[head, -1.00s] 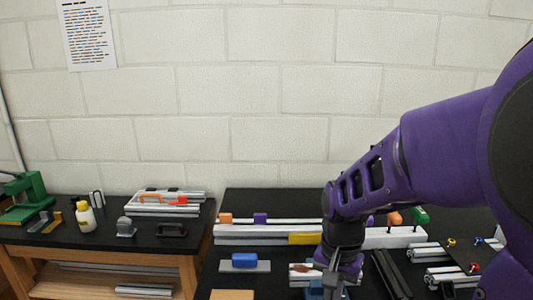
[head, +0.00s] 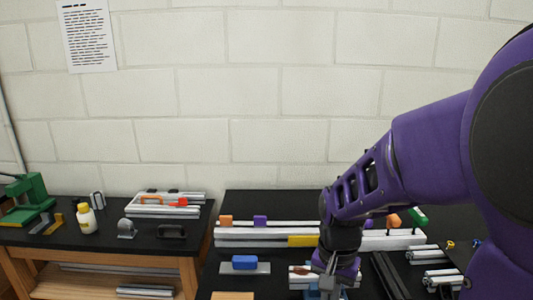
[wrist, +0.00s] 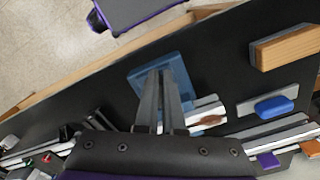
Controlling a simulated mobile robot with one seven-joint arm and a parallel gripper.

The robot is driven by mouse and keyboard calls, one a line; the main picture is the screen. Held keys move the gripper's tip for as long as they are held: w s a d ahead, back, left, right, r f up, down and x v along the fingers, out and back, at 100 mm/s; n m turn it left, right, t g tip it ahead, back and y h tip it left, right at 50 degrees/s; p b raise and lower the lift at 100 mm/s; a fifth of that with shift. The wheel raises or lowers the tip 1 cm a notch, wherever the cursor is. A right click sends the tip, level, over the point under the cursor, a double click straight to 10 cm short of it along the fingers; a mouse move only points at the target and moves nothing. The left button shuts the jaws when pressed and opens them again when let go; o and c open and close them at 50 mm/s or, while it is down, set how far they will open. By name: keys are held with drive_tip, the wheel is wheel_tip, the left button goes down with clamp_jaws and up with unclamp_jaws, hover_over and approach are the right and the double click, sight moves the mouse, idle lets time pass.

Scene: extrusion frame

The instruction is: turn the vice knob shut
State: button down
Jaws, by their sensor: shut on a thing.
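The blue vice (wrist: 142,83) is on the black bench top, partly covered by my gripper in the wrist view. In the head view only a little of the blue vice (head: 312,294) shows behind my gripper (head: 329,284). In the wrist view my gripper (wrist: 166,76) reaches over the vice, its two fingers close together and shut on the vice knob. The knob itself is hidden by the fingers. A light bar with a brown mark (wrist: 207,117) lies at the vice, beside the fingers.
A blue block (head: 244,262) on a grey plate and a wooden block (wrist: 285,46) are beside the vice. Long rails (head: 265,242) with coloured clips lie behind. Dark bars (head: 385,272) and short extrusions are on the right. Bare black bench lies between them.

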drive_tip(key=shift+w+r, duration=0.15)
drive_tip(key=shift+a, duration=0.1)
drive_tip(key=r, duration=0.2)
drive_tip(key=r+p, duration=0.2)
drive_tip(key=r, duration=0.1)
drive_tip(key=shift+s+r, duration=0.3)
drive_tip(key=shift+r, duration=0.05)
drive_tip(key=w+d+n, duration=0.1)
drive_tip(key=d+n, duration=0.4)
drive_tip(key=n, duration=1.3)
drive_tip(key=shift+w+f+b, duration=0.1)
drive_tip(key=shift+f+b, duration=1.55)
drive_tip(key=shift+f, duration=1.4)
